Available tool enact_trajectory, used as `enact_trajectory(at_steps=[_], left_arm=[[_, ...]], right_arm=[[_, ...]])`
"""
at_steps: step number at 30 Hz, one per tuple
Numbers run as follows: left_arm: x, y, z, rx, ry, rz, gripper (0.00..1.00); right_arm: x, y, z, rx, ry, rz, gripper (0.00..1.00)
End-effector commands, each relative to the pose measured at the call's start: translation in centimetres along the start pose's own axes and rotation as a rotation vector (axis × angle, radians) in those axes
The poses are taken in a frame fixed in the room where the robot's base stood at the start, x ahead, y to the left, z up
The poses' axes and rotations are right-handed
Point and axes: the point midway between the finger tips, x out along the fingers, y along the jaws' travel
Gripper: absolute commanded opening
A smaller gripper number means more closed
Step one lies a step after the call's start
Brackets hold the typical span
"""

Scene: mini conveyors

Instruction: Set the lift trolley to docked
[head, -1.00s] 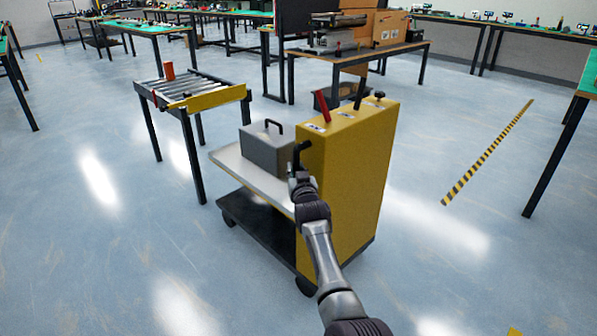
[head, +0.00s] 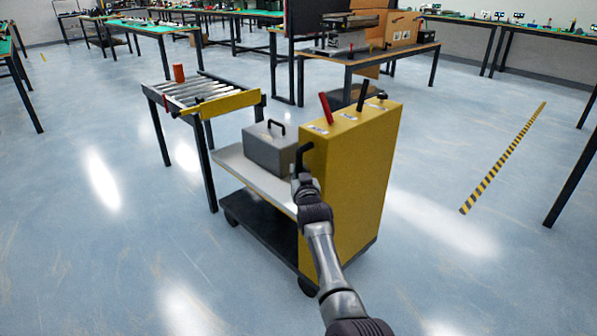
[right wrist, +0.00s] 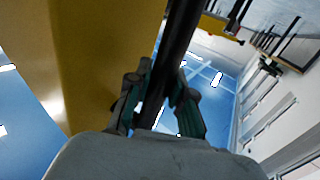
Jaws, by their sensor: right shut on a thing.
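The lift trolley (head: 345,195) has a yellow upright body, a grey platform and a black base on wheels. A grey case (head: 268,150) with a black handle sits on its platform. My right gripper (head: 300,178) is shut on the trolley's black push handle (head: 304,156). In the right wrist view both fingers close around the dark bar (right wrist: 172,65) beside the yellow body. The roller conveyor (head: 230,103) stands just beyond the platform. My left gripper is out of view.
A workbench (head: 360,58) with boxes stands behind the trolley. A striped floor line (head: 505,155) lies to the right. Open floor surrounds the trolley left and right.

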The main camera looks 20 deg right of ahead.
Motion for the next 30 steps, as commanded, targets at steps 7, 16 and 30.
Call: enact_trajectory(at_steps=[7,16,30], left_arm=[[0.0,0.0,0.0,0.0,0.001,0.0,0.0],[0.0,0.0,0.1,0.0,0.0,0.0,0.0],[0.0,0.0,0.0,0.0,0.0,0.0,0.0]], right_arm=[[0.0,-0.1,0.2,0.001,-0.003,-0.001,0.43],[0.0,0.0,0.1,0.0,-0.002,0.0,0.47],[-5.3,0.0,0.2,-0.001,-0.002,0.0,0.47]])
